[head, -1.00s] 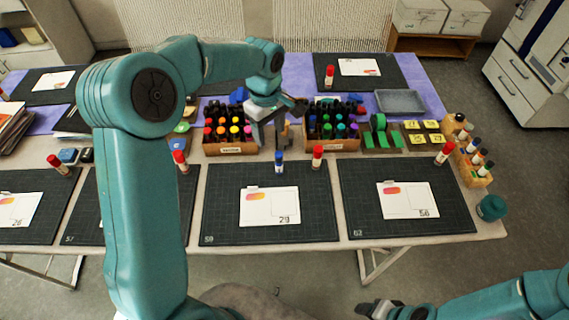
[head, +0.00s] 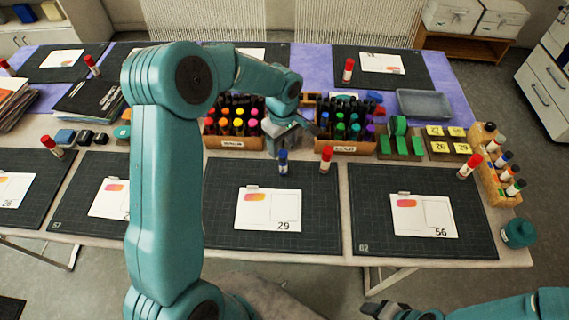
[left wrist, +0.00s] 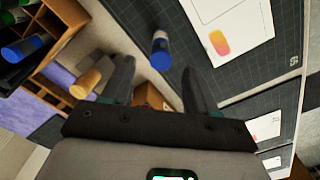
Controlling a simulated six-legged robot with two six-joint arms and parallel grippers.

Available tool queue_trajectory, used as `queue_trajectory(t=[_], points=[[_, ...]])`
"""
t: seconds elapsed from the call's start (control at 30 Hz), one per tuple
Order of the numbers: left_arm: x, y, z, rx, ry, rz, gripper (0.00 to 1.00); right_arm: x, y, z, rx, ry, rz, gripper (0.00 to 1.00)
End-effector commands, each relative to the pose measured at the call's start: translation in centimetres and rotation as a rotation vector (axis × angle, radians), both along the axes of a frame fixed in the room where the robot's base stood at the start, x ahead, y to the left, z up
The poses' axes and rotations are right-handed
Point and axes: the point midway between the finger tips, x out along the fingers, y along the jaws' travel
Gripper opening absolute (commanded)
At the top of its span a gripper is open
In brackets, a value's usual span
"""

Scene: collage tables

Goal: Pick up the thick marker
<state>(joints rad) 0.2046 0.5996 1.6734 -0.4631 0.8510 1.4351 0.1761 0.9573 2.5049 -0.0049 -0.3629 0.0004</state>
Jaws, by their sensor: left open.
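A thick marker with a blue cap (head: 283,162) stands upright at the back edge of a dark cutting mat, in front of the marker boxes. It also shows in the left wrist view (left wrist: 161,50), just beyond the fingertips and roughly between their lines. My left gripper (left wrist: 158,82) is open and empty, its two fingers apart. In the head view it is behind and above the blue-capped marker, partly hidden by its own arm. My right gripper (head: 384,309) is low at the bottom edge, away from the table; its jaw state is unclear.
A red-capped tube (head: 326,160) stands close to the right of the marker. Boxes of coloured markers (head: 232,144) and (head: 340,147) stand behind. A card (head: 268,209) lies on the mat (head: 225,232). The mat's front part is clear.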

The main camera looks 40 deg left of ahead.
Motion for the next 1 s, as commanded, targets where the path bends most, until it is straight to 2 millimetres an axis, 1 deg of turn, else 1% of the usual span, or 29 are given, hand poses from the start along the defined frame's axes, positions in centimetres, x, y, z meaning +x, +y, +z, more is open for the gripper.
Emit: queue_trajectory(t=[0.03, 0.1, 0.27, 0.4, 0.5, 0.6, 0.8, 0.83, 0.87, 0.9, 0.93, 0.97, 1.0], points=[[0.0, 0.0, -0.7, 0.0, 0.003, -0.001, 0.58, 0.0, 0.0, 0.2, 0.0, 0.0, 0.0, 0.57], [0.1, -0.1, -1.5, -0.001, 0.001, 0.0, 0.58, 0.0, 0.0, 0.3, 0.0, 0.0, 0.0, 0.57], [0.2, -0.1, -2.6, -0.001, 0.002, 0.0, 0.58, 0.0, 0.0, 0.7, 0.0, 0.0, 0.0, 0.57], [0.2, 0.0, -4.8, -0.001, 0.004, -0.001, 0.58, 0.0, 0.0, 1.9, 0.0, 0.0, 0.0, 0.57], [0.3, 0.0, -6.3, -0.001, 0.002, -0.001, 0.58, 0.0, 0.0, 2.1, 0.0, 0.0, 0.0, 0.57], [0.4, 0.0, -7.1, -0.001, 0.0, -0.002, 0.58, 0.0, 0.0, 2.1, 0.0, 0.0, 0.0, 0.57], [0.4, 0.0, -7.2, 0.0, -0.002, -0.001, 0.58, 0.0, 0.0, 2.1, 0.0, 0.0, 0.0, 0.57], [0.4, 0.0, -7.2, 0.0, -0.001, -0.001, 0.55, 0.0, 0.0, 2.1, 0.0, 0.0, 0.0, 0.57], [0.4, 0.0, -7.2, 0.0, -0.001, -0.001, 0.45, 0.0, 0.0, 2.1, 0.0, 0.0, 0.0, 0.57], [0.4, 0.0, -7.2, 0.0, -0.001, -0.001, 0.32, 0.0, 0.0, 2.1, 0.0, 0.0, 0.0, 0.57], [0.4, 0.0, -7.2, 0.0, -0.001, -0.001, 0.23, 0.0, 0.0, 2.1, 0.0, 0.0, 0.0, 0.57], [0.4, 0.0, -7.2, 0.0, -0.001, -0.001, 0.17, 0.0, 0.0, 2.1, 0.0, 0.0, 0.0, 0.57], [0.4, 0.0, -7.2, 0.0, -0.001, -0.001, 0.16, 0.0, 0.0, 2.1, 0.0, 0.0, 0.0, 0.57]])
